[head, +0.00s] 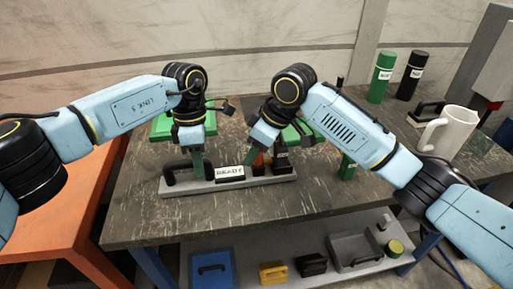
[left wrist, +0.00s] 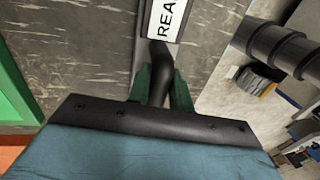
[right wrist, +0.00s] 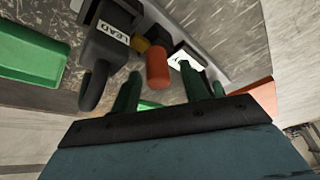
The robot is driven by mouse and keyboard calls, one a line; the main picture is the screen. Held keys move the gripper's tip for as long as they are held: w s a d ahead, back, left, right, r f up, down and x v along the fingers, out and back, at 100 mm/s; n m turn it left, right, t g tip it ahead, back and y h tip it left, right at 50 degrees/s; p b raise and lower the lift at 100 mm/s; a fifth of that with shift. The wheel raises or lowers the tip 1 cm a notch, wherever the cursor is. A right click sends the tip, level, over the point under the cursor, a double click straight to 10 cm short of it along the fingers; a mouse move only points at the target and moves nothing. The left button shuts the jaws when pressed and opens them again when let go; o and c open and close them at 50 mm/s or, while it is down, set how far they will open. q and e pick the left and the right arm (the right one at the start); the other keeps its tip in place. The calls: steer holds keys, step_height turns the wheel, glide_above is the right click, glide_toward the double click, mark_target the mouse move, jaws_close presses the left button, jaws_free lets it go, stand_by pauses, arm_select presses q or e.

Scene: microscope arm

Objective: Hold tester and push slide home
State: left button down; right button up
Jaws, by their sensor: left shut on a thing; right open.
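The tester is a long grey base (head: 232,187) on the table, with a black bar handle (head: 173,178) at its left end and a white READY label (head: 230,171). My left gripper (head: 198,165) is shut on the black handle, which shows between its green fingers in the left wrist view (left wrist: 158,70). My right gripper (head: 252,158) is open above the tester's right part. In the right wrist view an orange round-ended piece (right wrist: 158,68), perhaps the slide's knob, lies beyond and between its fingertips, apart from them. A black block labelled LEAD (right wrist: 108,40) is beside it.
Green trays (head: 172,128) lie behind the tester. A green cylinder (head: 381,78), a black cylinder (head: 411,78) and a white mug (head: 449,132) stand at the right. A lower shelf (head: 250,245) holds several items. The table's front is clear.

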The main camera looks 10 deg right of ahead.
jaws_close()
steer(key=shift+d, duration=0.1)
steer(key=shift+d, duration=0.7)
jaws_free()
steer(key=v, duration=1.2)
